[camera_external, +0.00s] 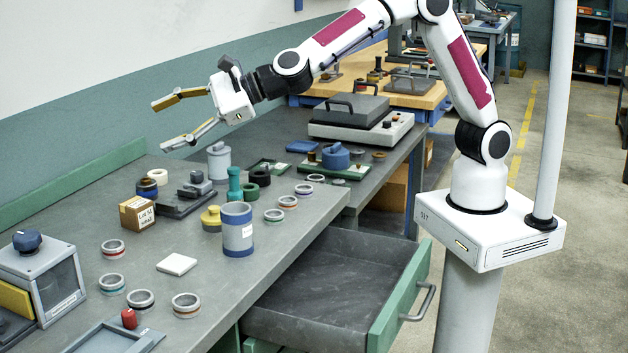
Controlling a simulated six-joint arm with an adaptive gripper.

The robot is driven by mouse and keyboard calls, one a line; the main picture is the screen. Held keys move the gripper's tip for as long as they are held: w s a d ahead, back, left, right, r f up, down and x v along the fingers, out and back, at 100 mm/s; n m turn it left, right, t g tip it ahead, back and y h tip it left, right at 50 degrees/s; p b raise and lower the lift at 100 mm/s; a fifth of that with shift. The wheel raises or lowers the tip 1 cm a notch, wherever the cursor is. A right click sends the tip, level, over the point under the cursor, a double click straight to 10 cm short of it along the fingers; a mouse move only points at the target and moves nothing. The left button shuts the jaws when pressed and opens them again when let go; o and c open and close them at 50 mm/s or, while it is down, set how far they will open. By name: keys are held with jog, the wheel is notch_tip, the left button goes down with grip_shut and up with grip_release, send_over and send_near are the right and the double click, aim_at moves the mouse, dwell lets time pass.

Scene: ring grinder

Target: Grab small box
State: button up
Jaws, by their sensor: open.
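A small brown cardboard box (137,213) with a white label sits on the grey workbench, left of centre. My gripper (157,125) is open and empty, with its two fingers spread and pointing left. It is raised above the back of the bench, up and slightly right of the box in the picture, and apart from it.
Several metal rings (140,299) lie around the box. A grey cylinder with blue bands (238,229), a yellow-topped piece (211,218) and a dark grey fixture (185,201) stand to its right. A white square (177,264) lies in front. A drawer (335,290) stands open.

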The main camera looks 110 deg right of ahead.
jog(key=w+d+f+m+g+h, duration=0.1)
jog(key=w+d+f+m+h, duration=0.15)
jog(key=f+m, duration=0.2)
jog(key=w+d+f+m+g+h, duration=0.1)
jog(key=w+d+f+m+h, duration=0.1)
jog(key=d+f+m, duration=0.3)
jog(key=m+g+h, duration=0.3)
jog(key=m, duration=0.3)
send_near(143, 205)
jog(key=shift+y, duration=0.25)
jog(key=w+d, duration=0.2)
jog(key=d, duration=0.1)
jog(key=shift+w+d+f, duration=0.3)
jog(key=shift+w+d, duration=0.1)
jog(key=shift+s+d+f, duration=0.1)
jog(key=shift+d+f, duration=0.05)
jog(key=shift+f, duration=0.2)
jog(key=shift+x, duration=1.3)
jog(key=shift+d, duration=0.1)
jog(key=shift+x, duration=2.55)
jog(key=shift+a+f, duration=0.15)
jog(key=shift+a, duration=0.05)
